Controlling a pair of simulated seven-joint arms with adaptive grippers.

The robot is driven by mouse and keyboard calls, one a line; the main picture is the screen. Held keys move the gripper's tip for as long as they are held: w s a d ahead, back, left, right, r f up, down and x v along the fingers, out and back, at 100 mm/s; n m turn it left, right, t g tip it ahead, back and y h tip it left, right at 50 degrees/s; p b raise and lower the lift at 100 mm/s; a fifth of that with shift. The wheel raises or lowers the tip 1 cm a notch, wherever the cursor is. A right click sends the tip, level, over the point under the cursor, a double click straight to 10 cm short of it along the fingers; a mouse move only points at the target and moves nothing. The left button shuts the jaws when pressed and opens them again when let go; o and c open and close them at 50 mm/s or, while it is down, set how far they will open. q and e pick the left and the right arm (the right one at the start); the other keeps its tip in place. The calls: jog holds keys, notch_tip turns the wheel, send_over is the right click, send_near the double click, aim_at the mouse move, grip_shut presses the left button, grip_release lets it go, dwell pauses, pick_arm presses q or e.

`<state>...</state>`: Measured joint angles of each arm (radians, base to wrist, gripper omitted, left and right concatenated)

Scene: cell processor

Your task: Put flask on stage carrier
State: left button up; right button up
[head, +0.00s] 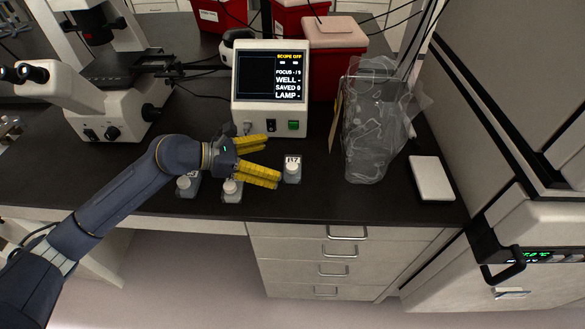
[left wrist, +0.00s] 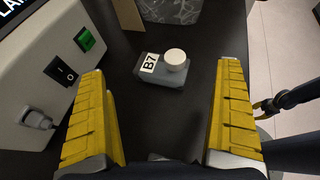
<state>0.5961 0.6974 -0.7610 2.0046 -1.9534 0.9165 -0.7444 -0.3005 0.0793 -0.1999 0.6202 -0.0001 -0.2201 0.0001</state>
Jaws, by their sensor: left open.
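Several small grey flasks with white caps stand on the dark bench. The flask labelled B7 (head: 292,172) is just beyond the tips of my left gripper (head: 272,160). In the left wrist view this flask (left wrist: 163,70) lies ahead, between the two yellow fingers, and does not touch them. My left gripper is open and empty. Two other flasks, one (head: 232,189) below the left gripper and one (head: 187,185) near the left forearm, stand to the left. My right gripper (left wrist: 264,108) shows small at the right edge of the left wrist view. I cannot make out the stage carrier for certain.
A control box with a screen (head: 270,85) stands behind the left gripper. A microscope (head: 110,110) is at the left. A clear bag holder (head: 368,130) and a white flat pad (head: 431,178) are at the right. Red bins (head: 333,55) stand behind.

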aim_at(293, 166)
pick_arm(q)
jog(key=shift+x, duration=3)
